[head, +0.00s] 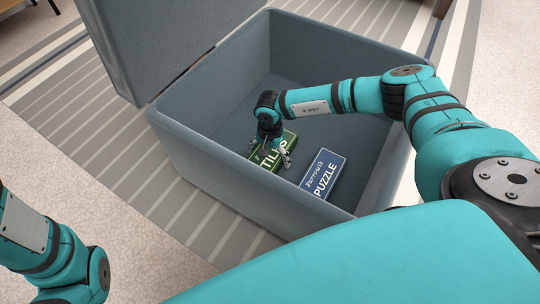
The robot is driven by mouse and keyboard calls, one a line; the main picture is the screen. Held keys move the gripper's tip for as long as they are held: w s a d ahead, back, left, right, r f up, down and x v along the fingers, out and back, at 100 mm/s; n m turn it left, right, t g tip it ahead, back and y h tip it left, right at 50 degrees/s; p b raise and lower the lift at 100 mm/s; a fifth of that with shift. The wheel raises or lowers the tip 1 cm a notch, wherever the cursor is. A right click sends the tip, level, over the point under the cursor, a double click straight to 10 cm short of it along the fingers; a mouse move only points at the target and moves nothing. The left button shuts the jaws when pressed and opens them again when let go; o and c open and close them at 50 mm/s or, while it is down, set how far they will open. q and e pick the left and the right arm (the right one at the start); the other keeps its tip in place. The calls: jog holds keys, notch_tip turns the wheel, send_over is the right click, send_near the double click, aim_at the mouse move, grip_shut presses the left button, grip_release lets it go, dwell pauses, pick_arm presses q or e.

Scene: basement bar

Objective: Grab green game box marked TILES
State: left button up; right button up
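The green game box (268,157) marked TILES lies inside the grey-blue storage box (210,168), near its front left wall. My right gripper (272,148) reaches down into the storage box over the green box. Its fingers are at the green box and cover part of its top. The fingertips are small here, and I cannot tell whether they are closed on it. My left arm shows at the lower left, but its gripper is out of view.
A blue box (324,174) marked PUZZLE lies just right of the green box. The storage box's lid (165,40) stands open at the left. The storage box's walls surround my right gripper. A striped rug (95,125) lies underneath.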

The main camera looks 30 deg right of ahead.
jog(key=c, duration=1.1)
